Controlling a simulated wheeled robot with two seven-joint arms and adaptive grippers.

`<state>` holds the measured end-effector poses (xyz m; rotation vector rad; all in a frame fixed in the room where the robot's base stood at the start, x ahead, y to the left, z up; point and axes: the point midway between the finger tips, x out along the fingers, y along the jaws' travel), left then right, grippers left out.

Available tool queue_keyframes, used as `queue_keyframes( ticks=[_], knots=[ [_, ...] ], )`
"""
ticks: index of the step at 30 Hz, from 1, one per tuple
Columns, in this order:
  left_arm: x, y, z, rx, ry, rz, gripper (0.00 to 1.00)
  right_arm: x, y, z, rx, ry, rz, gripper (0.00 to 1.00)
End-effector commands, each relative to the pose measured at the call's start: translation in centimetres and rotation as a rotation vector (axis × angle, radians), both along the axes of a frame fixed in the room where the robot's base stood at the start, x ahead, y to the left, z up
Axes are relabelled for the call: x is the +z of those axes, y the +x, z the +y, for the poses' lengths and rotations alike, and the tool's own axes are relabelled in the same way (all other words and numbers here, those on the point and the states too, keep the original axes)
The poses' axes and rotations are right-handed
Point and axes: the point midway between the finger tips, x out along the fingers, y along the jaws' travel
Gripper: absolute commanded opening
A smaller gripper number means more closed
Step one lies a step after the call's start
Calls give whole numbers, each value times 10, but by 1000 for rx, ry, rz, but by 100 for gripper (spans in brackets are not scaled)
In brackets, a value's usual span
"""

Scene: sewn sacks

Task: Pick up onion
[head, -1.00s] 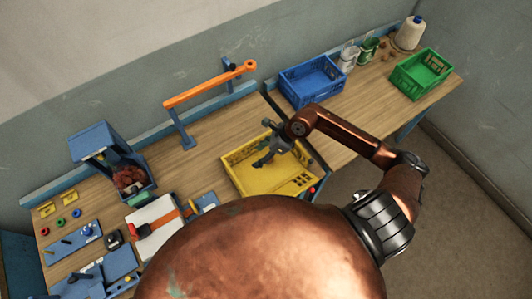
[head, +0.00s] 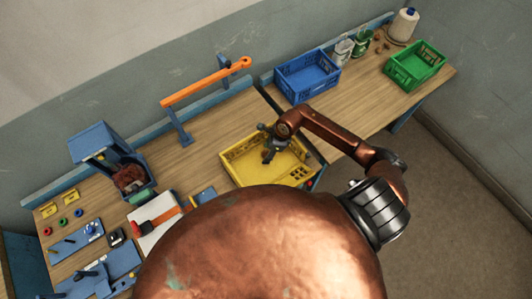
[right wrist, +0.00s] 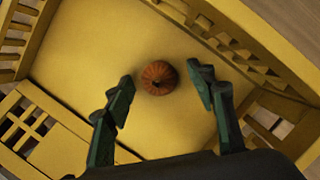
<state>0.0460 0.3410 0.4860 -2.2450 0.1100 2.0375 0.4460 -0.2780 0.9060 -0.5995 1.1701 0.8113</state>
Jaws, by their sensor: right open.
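A round orange-brown onion (right wrist: 159,77) lies on the bare floor of the yellow crate (right wrist: 80,45) in the right wrist view. My right gripper (right wrist: 163,79) is open, its two dark green fingers spread to the left and right of the onion, with clear gaps on both sides. In the head view my right gripper (head: 267,155) points down inside the yellow crate (head: 238,177). The onion cannot be made out there. My left gripper is not in view.
The yellow crate's slotted walls surround the gripper. A blue crate (head: 309,78) and a green crate (head: 416,66) stand farther right on the bench. An orange bar (head: 205,84) rises behind. A blue bin (head: 133,182) and tools lie to the left.

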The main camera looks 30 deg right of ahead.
Motion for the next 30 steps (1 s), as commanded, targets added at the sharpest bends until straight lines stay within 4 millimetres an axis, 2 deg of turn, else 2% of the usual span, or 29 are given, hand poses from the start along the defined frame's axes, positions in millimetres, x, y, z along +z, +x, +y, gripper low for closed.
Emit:
queue_keyframes(
  ticks=[5, 22, 30],
  knots=[
    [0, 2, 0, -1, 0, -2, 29, 0, 0, 0, 1, 0, 0, 50],
    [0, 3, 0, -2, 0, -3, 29, 1, 0, 1, 1, 1, -1, 11],
    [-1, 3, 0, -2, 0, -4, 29, 2, 1, 0, 1, 1, -1, 11]
  ],
)
